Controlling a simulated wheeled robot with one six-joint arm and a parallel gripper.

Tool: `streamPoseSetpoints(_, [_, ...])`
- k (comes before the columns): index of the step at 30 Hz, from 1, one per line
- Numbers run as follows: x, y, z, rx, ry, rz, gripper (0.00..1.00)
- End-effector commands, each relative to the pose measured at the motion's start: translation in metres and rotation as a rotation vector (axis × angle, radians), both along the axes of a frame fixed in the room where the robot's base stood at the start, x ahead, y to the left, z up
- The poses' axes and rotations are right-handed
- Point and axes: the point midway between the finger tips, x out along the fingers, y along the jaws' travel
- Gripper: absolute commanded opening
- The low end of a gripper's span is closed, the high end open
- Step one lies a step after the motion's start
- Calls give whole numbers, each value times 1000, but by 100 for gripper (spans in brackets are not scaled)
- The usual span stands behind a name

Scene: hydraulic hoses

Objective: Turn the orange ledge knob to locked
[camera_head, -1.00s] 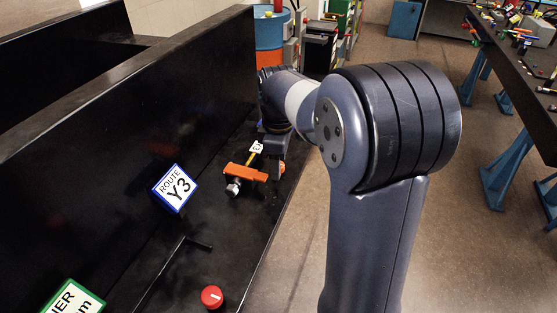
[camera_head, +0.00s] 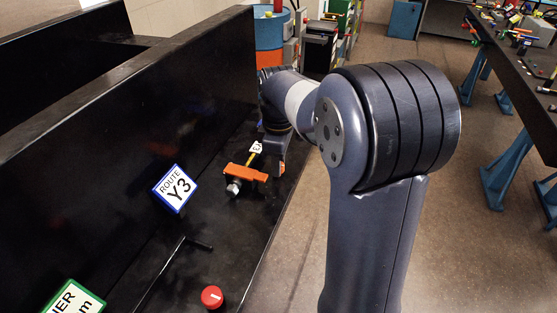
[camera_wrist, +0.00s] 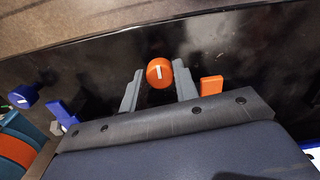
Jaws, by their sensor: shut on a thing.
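The orange knob (camera_wrist: 160,72) is round, with a white line on its face that stands nearly upright in the wrist view. My gripper (camera_wrist: 158,88) is shut on it, with one grey finger at each side. An orange tab (camera_wrist: 211,88) stands just right of the right finger. In the head view my gripper (camera_head: 273,157) is low over the black ledge (camera_head: 232,235), at its far end. The knob cannot be made out clearly there, as my gripper covers that spot.
A blue knob (camera_wrist: 22,97) lies left in the wrist view. In the head view an orange clamp piece (camera_head: 246,173) sits close beside my gripper. A red knob (camera_head: 212,297), a bent black rod (camera_head: 187,244) and a Route Y3 sign (camera_head: 174,188) are nearer. A black wall (camera_head: 130,110) rises left.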

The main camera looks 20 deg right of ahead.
Motion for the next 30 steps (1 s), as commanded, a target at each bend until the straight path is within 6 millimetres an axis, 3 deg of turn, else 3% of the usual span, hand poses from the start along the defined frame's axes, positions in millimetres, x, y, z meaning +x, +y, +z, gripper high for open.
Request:
streamPoseSetpoints(8, [0,0,2,0,2,-173,6])
streamPoseSetpoints(30, [0,1,1,0,1,-871,6])
